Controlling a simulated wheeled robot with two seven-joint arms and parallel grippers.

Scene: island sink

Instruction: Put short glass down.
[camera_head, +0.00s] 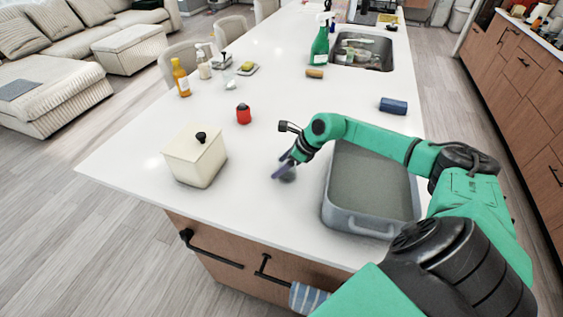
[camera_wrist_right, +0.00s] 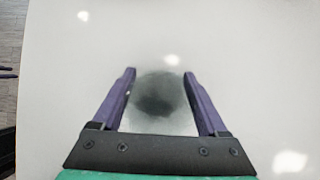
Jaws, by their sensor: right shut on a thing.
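The short glass (camera_head: 289,175) is a small, dark, see-through shape low over the white island top, between the cream box and the grey pan. My right gripper (camera_head: 282,165) is shut on it, with the purple fingers on either side. In the right wrist view the glass (camera_wrist_right: 158,98) shows between the two fingertips (camera_wrist_right: 159,76), against the white counter. I cannot tell whether its base touches the counter. My left gripper is not in view.
A cream lidded box (camera_head: 196,157) stands to the left and a grey roasting pan (camera_head: 335,208) to the right. A red jar (camera_head: 243,114), an orange bottle (camera_head: 181,78) and a blue roll (camera_head: 393,106) are farther back. The counter (camera_head: 270,215) in front of the glass is clear.

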